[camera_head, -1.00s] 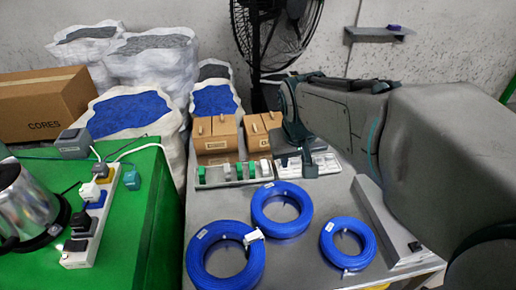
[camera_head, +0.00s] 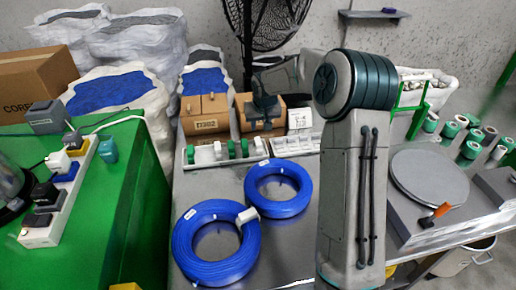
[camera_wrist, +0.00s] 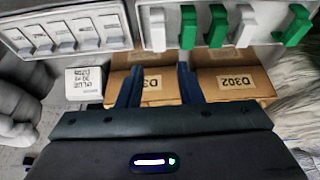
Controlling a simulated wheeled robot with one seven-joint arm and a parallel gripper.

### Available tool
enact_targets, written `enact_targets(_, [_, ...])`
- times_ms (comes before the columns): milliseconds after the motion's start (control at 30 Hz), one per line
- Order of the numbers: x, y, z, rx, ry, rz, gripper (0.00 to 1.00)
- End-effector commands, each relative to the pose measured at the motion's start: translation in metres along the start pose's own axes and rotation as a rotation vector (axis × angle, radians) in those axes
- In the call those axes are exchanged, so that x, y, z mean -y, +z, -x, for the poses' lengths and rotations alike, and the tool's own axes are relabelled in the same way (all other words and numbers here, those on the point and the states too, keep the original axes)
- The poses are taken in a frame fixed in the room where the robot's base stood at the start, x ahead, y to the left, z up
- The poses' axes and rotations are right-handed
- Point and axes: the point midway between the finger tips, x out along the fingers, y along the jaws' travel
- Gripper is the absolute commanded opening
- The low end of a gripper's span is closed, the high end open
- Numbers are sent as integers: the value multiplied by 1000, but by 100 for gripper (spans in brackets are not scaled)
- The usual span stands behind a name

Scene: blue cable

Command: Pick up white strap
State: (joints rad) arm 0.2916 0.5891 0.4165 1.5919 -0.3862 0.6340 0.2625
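White upright pieces, possibly straps, stand among green ones in a long light rack (camera_head: 208,163) behind the blue coils. The wrist view shows this rack at upper right, with a white piece (camera_wrist: 157,28) near the fingers and another (camera_wrist: 246,26) between green pieces. A white band (camera_head: 246,216) also wraps the front blue coil (camera_head: 182,240). I cannot tell which white item the task names. My gripper (camera_wrist: 159,80) is open and empty, its two fingers apart in front of the cardboard boxes. In the head view my gripper (camera_head: 266,108) is above and behind the racks.
Cardboard boxes (camera_head: 205,104) and a small white labelled box (camera_head: 300,118) stand behind the racks. A light tray (camera_head: 297,145) adjoins the rack. A second blue coil (camera_head: 278,188) lies in front. A round grey plate (camera_head: 430,178) stands at right. My arm hides the table's middle.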

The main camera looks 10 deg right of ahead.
Motion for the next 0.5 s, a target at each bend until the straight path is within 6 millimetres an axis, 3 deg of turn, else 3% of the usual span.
enact_targets(300, [1,0,-56,3,-4,0,33])
enact_targets(500, [0,0,-81,1,-2,0,33])
